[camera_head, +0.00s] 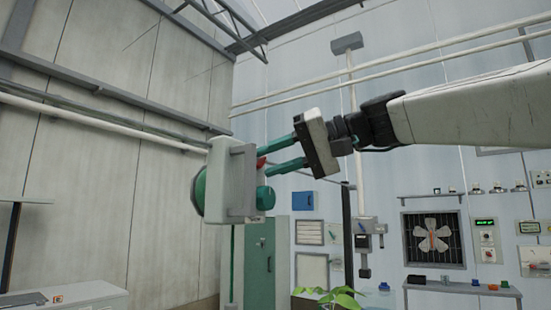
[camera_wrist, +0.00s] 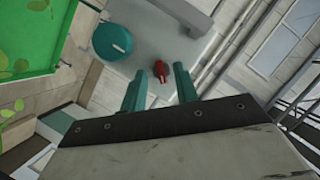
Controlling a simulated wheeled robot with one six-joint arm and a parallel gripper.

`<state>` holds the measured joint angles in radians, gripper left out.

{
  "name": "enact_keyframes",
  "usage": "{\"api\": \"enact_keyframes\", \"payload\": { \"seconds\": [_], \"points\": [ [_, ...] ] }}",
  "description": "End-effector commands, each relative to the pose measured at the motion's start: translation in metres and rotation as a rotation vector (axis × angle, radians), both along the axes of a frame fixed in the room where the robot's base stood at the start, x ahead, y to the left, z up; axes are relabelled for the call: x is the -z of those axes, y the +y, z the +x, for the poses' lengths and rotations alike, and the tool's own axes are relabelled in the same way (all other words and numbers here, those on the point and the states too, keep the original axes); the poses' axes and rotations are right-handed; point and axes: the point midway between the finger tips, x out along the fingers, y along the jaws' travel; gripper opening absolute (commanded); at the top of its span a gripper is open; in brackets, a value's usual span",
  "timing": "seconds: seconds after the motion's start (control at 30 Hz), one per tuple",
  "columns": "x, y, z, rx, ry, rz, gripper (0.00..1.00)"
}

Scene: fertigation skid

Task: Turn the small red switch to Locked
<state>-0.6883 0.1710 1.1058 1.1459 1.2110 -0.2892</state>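The small red switch (camera_head: 261,162) sticks out from the face of a pale grey box (camera_head: 236,185). In the wrist view the red switch (camera_wrist: 160,71) lies between my two green fingertips, with a gap on each side. My gripper (camera_head: 264,160) is open and empty, its fingers pointing at the box face; it also shows in the wrist view (camera_wrist: 160,76). I cannot tell whether the tips reach past the switch. A round teal knob (camera_wrist: 112,41) sits beside the switch, and below it in the head view (camera_head: 265,197). No Locked marking is readable.
A green round part (camera_head: 199,192) sits on the box's far left side. A green cabinet (camera_head: 259,262) stands behind. A fan panel (camera_head: 433,239) and a shelf (camera_head: 462,288) are on the right wall. A leafy plant (camera_head: 329,298) is low in front.

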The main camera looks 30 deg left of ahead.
Motion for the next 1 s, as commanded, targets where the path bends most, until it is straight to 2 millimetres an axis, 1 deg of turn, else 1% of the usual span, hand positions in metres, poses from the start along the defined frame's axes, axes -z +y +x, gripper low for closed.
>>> {"api": "enact_keyframes", "payload": {
  "seconds": [0.23, 0.33, 0.7, 0.83, 1.0],
  "points": [
    [-0.001, 0.000, 0.000, 0.000, -0.001, 0.001, 0.29],
    [-0.002, -0.006, 0.001, 0.002, -0.002, 0.001, 0.29],
    [-0.017, -0.061, 0.014, 0.003, -0.001, 0.001, 0.29],
    [-0.020, -0.072, 0.015, 0.002, 0.000, 0.001, 0.29],
    [-0.021, -0.074, 0.015, 0.000, -0.001, 0.000, 0.29]
  ]
}}
